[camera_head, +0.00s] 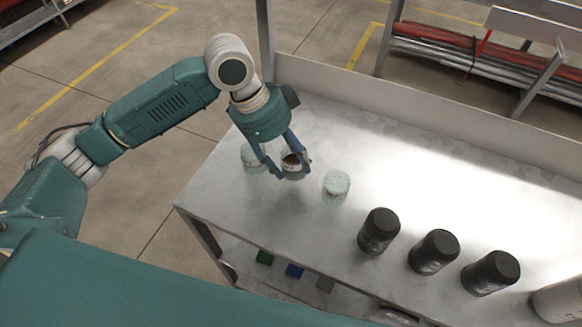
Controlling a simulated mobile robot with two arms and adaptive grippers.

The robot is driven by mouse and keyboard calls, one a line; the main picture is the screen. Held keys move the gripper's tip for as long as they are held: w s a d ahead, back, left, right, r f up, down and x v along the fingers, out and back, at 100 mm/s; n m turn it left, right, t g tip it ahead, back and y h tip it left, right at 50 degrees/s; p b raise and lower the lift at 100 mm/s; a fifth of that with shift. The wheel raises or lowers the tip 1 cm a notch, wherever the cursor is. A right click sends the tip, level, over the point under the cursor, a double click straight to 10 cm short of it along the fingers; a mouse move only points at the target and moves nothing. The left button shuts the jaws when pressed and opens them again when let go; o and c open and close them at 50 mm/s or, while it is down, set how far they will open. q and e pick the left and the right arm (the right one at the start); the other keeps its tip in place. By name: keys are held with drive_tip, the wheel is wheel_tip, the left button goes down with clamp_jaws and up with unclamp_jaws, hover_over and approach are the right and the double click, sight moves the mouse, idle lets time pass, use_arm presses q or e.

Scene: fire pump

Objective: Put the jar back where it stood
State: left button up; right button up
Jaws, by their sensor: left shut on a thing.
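My left gripper (276,167) reaches over the left end of the metal table and is shut on a small jar (292,166) with dark contents. From this view I cannot tell whether the held jar touches the tabletop. A pale glass jar (251,157) stands just left of the gripper, partly hidden by a finger. Another pale glass jar (336,187) stands a little to the right of the held jar. My right gripper is not in view.
Several black lidded containers, the first of them (379,231), stand in a row on the metal table (440,170). A pale cylinder (560,299) stands at the right edge. A raised back rim (420,117) borders the table. A lower shelf holds small coloured blocks (293,271). The table's back middle is clear.

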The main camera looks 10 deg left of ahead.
sight(291, 170)
use_arm(q)
drive_tip(key=shift+f, duration=1.9)
drive_tip(key=shift+f, duration=0.1)
drive_tip(key=o, duration=1.4)
drive_tip(key=shift+c, duration=0.2)
drive_tip(key=v, duration=1.2)
drive_tip(key=shift+b, duration=0.4)
